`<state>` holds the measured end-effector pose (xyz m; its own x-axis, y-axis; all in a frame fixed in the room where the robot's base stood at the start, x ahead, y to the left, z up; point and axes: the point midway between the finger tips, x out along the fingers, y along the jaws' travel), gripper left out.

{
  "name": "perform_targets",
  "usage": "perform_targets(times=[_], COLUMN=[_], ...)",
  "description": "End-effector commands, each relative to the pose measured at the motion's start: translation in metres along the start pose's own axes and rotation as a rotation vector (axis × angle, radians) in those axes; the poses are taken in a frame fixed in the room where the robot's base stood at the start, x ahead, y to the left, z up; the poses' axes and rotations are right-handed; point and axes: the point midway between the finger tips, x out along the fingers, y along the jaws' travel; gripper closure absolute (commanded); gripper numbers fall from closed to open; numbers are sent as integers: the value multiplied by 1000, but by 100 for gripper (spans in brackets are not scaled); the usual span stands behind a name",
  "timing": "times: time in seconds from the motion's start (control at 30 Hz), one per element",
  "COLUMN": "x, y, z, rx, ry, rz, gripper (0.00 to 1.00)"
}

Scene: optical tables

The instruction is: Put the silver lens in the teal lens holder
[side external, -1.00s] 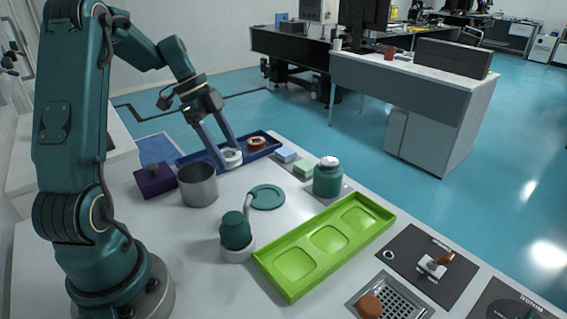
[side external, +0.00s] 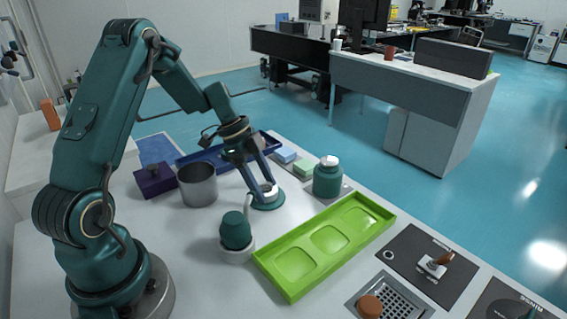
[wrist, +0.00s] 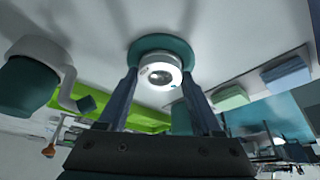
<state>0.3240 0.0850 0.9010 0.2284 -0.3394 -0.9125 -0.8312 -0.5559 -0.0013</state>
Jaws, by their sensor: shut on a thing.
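The silver lens (wrist: 160,70) is a white and silver ring with a dark round centre. It sits between the two fingers of my gripper (wrist: 160,80), which is shut on it. In the side view the lens (side external: 268,189) is at my gripper's tips (side external: 268,187), directly over the flat round teal lens holder (side external: 266,206). The holder's rim (wrist: 143,48) also shows behind the lens in the wrist view. The lens hides the holder's middle, and I cannot tell whether the two touch.
A dark blue tray (side external: 197,156) lies behind my gripper. A grey metal cup (side external: 198,188) stands to the left, a teal bottle (side external: 327,180) to the right. A teal-and-white dispenser (side external: 236,232) and a green tray (side external: 292,285) are in front.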

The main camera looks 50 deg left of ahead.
Motion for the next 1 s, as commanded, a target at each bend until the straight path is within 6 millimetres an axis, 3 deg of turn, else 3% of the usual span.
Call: perform_targets(times=[0.2, 0.23, 0.3, 0.7, 0.87, 1.0], x=[2, 2, 2, -3, -28, -59], y=[0, 0, 0, -1, -2, -2], z=[1, 1, 1, 0, 0, 0], rx=[0, 0, 0, 0, 0, 1], ry=[0, 1, 1, 1, 1, 0], rz=[0, 0, -1, -2, -8, -10], gripper=[99, 26, 4, 4, 4, 4])
